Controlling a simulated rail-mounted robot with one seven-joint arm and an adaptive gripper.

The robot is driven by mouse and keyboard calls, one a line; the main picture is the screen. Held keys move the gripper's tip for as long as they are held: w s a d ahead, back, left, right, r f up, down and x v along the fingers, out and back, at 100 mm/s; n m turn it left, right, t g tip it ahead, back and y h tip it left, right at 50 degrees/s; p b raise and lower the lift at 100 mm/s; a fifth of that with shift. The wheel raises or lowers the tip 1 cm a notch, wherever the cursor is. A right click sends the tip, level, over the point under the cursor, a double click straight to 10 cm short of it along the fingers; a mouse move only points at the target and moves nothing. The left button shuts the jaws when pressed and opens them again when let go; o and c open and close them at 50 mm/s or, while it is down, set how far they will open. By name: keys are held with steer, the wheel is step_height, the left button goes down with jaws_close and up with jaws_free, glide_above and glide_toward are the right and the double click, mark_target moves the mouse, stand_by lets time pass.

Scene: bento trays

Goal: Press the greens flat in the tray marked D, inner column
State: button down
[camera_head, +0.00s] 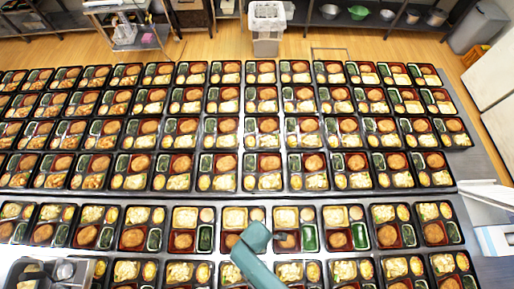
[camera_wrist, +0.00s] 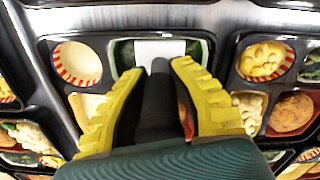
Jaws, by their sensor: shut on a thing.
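My gripper (camera_wrist: 157,68) has yellow ribbed fingers, shut on a dark upright tool handle (camera_wrist: 155,105). It is over a black bento tray (camera_wrist: 105,38) in the near rows. Beyond the fingertips is a greens compartment (camera_wrist: 122,55) with a pale flat patch (camera_wrist: 160,50) in it. I cannot tell whether that patch belongs to the tool. The handle's lower end is hidden. In the head view, a bright green compartment (camera_head: 310,238) lies just right of my wrist, and another (camera_head: 360,237) is in the tray to its right. No letter marks are readable.
Closely packed bento trays (camera_head: 263,165) fill the tables on all sides, with only narrow gaps. A grey bin with utensils (camera_head: 58,272) is at the front left. A white bin (camera_head: 267,22) stands beyond the tables. Free room is above the trays.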

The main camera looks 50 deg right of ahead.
step_height(320, 180, up, 6)
steer(key=p, duration=0.6)
steer(key=shift+r, duration=0.2)
steer(key=shift+r+p, duration=0.6)
steer(key=shift+r, duration=0.7)
